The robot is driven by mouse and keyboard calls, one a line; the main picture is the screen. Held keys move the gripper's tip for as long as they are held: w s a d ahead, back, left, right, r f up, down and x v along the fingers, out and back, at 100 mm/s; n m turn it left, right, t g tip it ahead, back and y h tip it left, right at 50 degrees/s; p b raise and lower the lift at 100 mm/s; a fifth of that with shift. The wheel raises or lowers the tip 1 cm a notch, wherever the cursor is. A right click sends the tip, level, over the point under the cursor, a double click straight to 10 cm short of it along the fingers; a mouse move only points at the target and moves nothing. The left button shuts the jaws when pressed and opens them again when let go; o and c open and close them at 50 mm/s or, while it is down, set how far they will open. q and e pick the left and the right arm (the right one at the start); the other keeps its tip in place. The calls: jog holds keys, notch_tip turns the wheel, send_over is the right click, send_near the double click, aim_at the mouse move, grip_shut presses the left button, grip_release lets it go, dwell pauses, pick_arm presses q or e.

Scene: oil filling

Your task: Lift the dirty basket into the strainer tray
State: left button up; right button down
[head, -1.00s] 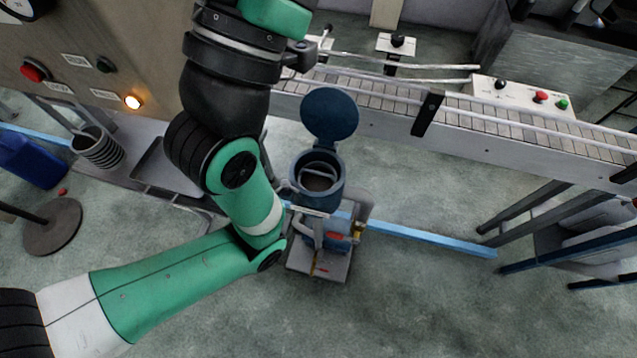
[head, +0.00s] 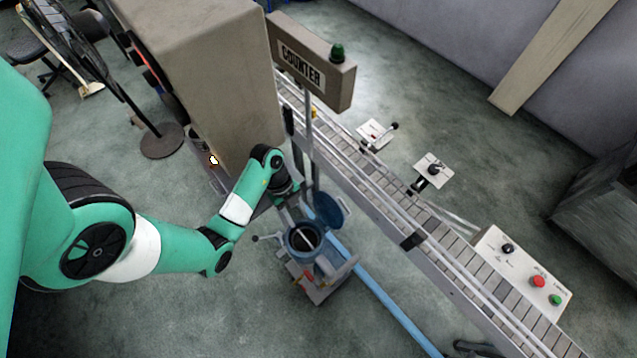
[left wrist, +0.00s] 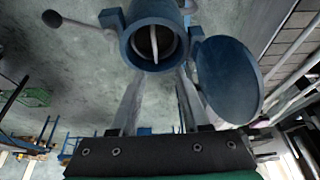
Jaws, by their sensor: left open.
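A blue pot (head: 291,249) stands on a small wheeled-looking unit, with its round lid (head: 330,212) swung open. The dirty basket (head: 303,236) sits inside the pot; its pale handle crosses the dark opening. In the left wrist view the pot (left wrist: 152,57), lid (left wrist: 228,80) and basket (left wrist: 155,42) lie beyond the fingertips. My left gripper (head: 293,205) is at the pot's far side, close to the lid; in the left wrist view its two fingers (left wrist: 158,88) are apart, with nothing between them. The strainer tray cannot be made out, likely hidden by my left arm. My right gripper is not seen.
A conveyor (head: 375,200) with a control panel (head: 515,270) runs along the right. A beige cabinet (head: 205,75) and a counter sign (head: 310,65) stand behind my left arm. A blue strip (head: 375,285) lies on the floor.

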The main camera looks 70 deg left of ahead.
pick_arm(q)
jog(key=b, duration=0.2)
send_over(305, 238)
jog(key=s+a, duration=0.1)
jog(key=f, duration=0.6)
jog(key=shift+a, duration=0.2)
jog(key=shift+w+d+f, duration=0.1)
jog(key=shift+d+f, duration=0.05)
jog(key=shift+f, duration=0.1)
jog(key=x, duration=0.1)
jog(key=b+x, duration=0.1)
jog(key=x, duration=0.2)
jog(key=shift+a+f, duration=0.35)
jog(key=shift+w+d+f, duration=0.1)
jog(key=shift+d+f, duration=0.1)
jog(key=shift+f, duration=0.15)
grip_shut()
jog(key=shift+r, duration=0.1)
